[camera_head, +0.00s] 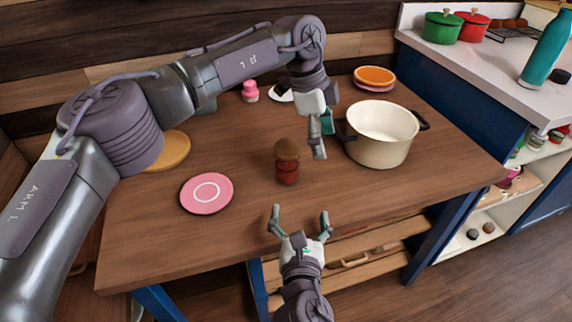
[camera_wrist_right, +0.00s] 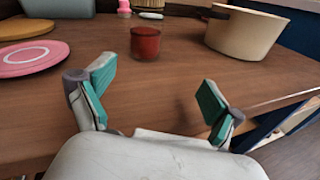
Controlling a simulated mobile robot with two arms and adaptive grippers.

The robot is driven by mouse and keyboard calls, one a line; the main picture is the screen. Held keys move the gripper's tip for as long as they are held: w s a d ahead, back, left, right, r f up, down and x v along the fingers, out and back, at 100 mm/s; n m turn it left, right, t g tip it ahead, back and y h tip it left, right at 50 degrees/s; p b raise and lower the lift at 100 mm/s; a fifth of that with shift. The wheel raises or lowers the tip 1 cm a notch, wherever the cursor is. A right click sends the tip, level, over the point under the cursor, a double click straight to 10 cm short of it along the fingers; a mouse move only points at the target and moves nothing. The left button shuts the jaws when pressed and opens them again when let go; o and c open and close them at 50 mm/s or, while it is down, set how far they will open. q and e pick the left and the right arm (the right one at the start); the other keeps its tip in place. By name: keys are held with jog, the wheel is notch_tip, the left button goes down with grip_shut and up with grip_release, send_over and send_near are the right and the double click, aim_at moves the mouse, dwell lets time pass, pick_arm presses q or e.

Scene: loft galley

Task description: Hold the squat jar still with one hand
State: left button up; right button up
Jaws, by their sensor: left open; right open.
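The squat jar appears to be the small red jar (camera_head: 287,168) near the middle of the wooden table. In the head view a brown rounded top shows above it; I cannot tell whether that is its lid. The right wrist view shows the red jar (camera_wrist_right: 145,44) upright, beyond my fingers and apart from them. My right gripper (camera_head: 301,218) is open and empty at the table's front edge, on the near side of the jar. My left gripper (camera_head: 321,133) is open above the table, between the jar and the pot, and touches neither as far as I can see.
A cream pot (camera_head: 380,153) with dark handles stands right of the jar. A pink plate (camera_head: 206,207) lies left, with a yellow-orange plate (camera_head: 170,153) behind it. A pink jar (camera_head: 250,91) and orange plates (camera_head: 375,76) are at the back. The table front is clear.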

aim_at(287, 173)
pick_arm(q)
jog(key=w+a+r+n+y, duration=0.1)
jog(key=a, duration=0.1)
jog(key=w+a+r+y, duration=0.1)
jog(key=a, duration=0.2)
jog(key=w+a+r+n+t+y+b, duration=0.1)
jog(key=a+r, duration=0.1)
jog(key=shift+a+r+n, duration=0.1)
jog(key=shift+a+n, duration=0.05)
jog(key=shift+n, duration=0.15)
pick_arm(e)
jog(key=n, duration=0.1)
jog(key=a+n, duration=0.1)
jog(key=a+t, duration=0.1)
jog(key=shift+w+a+r+n+y, duration=0.1)
jog(key=shift+w+r+n+y, duration=0.2)
jog(key=shift+w+n+y, duration=0.1)
pick_arm(q)
jog(key=shift+w+a+r, duration=0.1)
jog(key=shift+w+a, duration=0.1)
pick_arm(e)
jog(key=shift+w, duration=0.25)
pick_arm(q)
jog(key=shift+d, duration=0.1)
pick_arm(e)
jog(key=w, duration=1.3)
jog(key=shift+w+a, duration=0.1)
jog(key=shift+a, duration=0.15)
pick_arm(q)
jog(key=shift+s, duration=0.1)
